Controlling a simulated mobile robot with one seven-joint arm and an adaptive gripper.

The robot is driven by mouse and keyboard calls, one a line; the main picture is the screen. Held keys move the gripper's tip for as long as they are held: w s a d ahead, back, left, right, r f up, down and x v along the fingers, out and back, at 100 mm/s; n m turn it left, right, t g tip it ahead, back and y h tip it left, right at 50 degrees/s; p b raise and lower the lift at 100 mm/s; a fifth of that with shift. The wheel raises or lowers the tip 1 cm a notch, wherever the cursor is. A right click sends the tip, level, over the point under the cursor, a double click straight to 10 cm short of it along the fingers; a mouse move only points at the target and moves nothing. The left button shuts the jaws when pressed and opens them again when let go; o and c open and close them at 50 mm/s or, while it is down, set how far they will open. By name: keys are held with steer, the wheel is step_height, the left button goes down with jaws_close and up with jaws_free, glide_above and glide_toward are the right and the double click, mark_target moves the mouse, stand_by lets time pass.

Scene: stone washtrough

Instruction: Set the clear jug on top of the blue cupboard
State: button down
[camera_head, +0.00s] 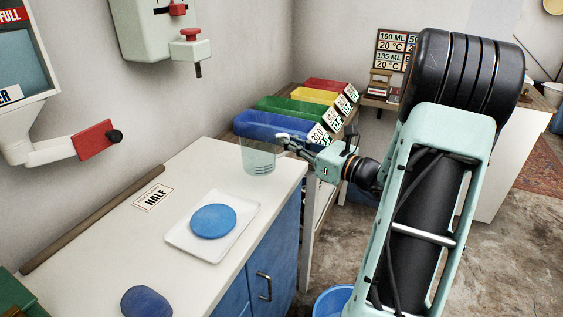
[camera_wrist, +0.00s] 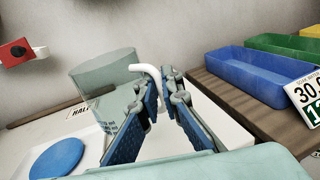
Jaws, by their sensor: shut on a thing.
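The clear jug (camera_head: 258,157) is at the far right corner of the blue cupboard's white top (camera_head: 185,175), upright or nearly so. I cannot tell whether its base touches the top. The cupboard's blue front (camera_head: 284,238) faces right. My gripper (camera_head: 287,145) reaches in from the right and is shut on the jug's handle. In the wrist view the jug (camera_wrist: 100,78) is left of the fingers, and its white handle (camera_wrist: 150,73) passes between the finger pads of my gripper (camera_wrist: 160,88).
A white tray (camera_head: 180,237) with a blue disc (camera_head: 213,221) lies on the top, near a HALF label (camera_head: 153,197). A dark blue round object (camera_head: 146,302) is nearer. Coloured bins (camera_head: 268,127) stand behind the jug. A blue bucket (camera_head: 333,301) is on the floor.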

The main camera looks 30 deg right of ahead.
steer(key=shift+w+f+b, duration=0.2)
steer(key=shift+w+f, duration=0.25)
steer(key=shift+f, duration=0.6)
steer(key=shift+w+f+b, duration=0.25)
steer(key=shift+w+f, duration=0.25)
steer(key=shift+f, duration=0.55)
steer(key=shift+w+f+b, duration=0.2)
steer(key=shift+w+f, duration=0.25)
steer(key=shift+f, duration=0.6)
steer(key=shift+a+f, duration=0.1)
steer(key=c, duration=2.1)
jaws_free()
steer(key=shift+r, duration=0.25)
steer(key=p+v, duration=0.1)
steer(key=v, duration=1.1)
steer(key=shift+f, duration=0.15)
